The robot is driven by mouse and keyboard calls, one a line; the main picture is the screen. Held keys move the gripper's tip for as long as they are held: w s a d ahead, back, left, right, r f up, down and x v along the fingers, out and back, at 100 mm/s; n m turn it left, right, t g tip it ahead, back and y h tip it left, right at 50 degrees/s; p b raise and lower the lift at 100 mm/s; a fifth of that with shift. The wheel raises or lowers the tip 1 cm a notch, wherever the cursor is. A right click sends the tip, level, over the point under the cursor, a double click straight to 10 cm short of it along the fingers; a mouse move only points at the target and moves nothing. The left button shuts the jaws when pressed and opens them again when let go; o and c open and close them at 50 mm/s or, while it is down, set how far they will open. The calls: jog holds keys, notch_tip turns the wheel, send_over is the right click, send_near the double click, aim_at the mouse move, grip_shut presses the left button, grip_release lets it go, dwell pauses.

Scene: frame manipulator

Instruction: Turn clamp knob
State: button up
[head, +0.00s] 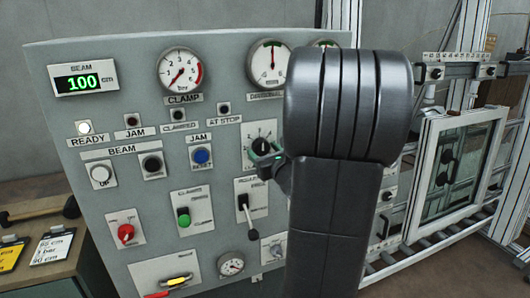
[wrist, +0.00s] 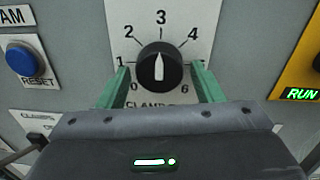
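The clamp knob (wrist: 148,62) is round and black with a white pointer, on a white dial plate (wrist: 187,15) numbered 0 to 6. Its pointer stands straight up, towards 3. My gripper (wrist: 160,70) has green fingers, one on each side of the knob, with a small gap visible on both sides. It is open and looks empty; whether the tips reach past the knob's face I cannot tell. In the head view the knob (head: 262,146) shows beside my gripper (head: 268,160), partly hidden by my arm.
The grey panel (head: 60,100) carries a blue reset button (head: 202,156), a lever (head: 246,212) below the knob, a green switch (head: 183,217) and a red knob (head: 125,232). The clamp gauge (head: 180,72) reads low on its scale. A framed window (head: 455,165) stands right.

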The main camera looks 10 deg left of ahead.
jog(key=c, duration=0.7)
jog(key=shift+f+n+b, duration=0.1)
jog(key=shift+n+b, duration=0.2)
jog(key=shift+b, duration=0.15)
